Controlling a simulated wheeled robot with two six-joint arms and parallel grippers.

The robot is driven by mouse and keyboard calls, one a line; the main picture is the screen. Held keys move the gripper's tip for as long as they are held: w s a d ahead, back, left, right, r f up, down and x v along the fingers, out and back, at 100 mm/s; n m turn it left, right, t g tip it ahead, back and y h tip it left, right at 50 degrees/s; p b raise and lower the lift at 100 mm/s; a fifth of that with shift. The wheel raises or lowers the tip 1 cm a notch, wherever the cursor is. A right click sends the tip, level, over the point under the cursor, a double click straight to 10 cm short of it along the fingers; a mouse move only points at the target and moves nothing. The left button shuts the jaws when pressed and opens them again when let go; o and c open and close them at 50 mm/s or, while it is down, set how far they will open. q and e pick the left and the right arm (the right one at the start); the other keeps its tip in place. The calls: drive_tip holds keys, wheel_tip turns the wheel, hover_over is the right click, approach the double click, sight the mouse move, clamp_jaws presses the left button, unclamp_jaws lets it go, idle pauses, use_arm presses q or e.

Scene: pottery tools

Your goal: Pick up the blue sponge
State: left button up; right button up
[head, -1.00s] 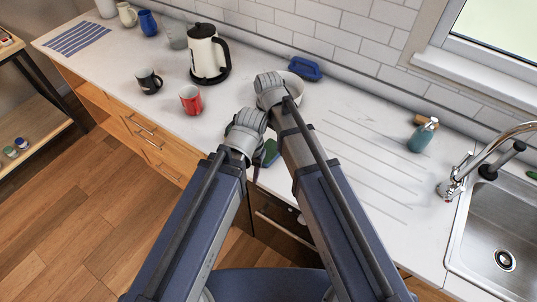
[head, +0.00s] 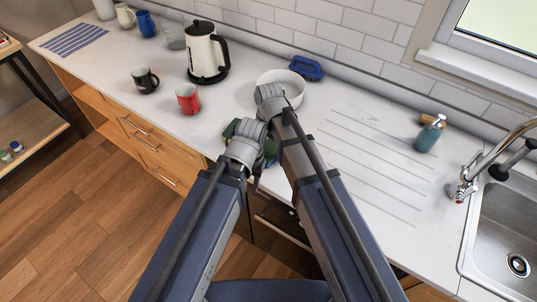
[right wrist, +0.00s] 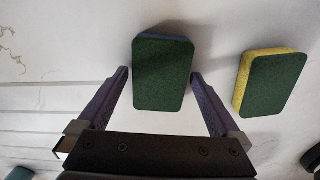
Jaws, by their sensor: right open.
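The blue sponge (right wrist: 162,74) lies on the white worktop in the right wrist view. It has a dark green top face and a blue edge at its far side. My right gripper (right wrist: 159,76) is open, with one purple finger on each side of it; I cannot tell whether they touch it. In the head view only a small part of the blue sponge (head: 270,151) shows between my arms. My right gripper is mostly hidden there behind the arm links. My left gripper cannot be made out.
A green-topped sponge with a yellow side (right wrist: 272,83) lies to the right in the right wrist view. A white bowl (head: 281,83), a red mug (head: 188,99), a black mug (head: 145,80) and a kettle (head: 207,52) stand on the worktop. The ribbed drainer right of my arms is clear.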

sight(269, 150)
drive_tip(key=c, duration=0.6)
drive_tip(key=shift+r, duration=0.15)
wheel_tip(269, 150, up, 10)
drive_tip(key=p, duration=1)
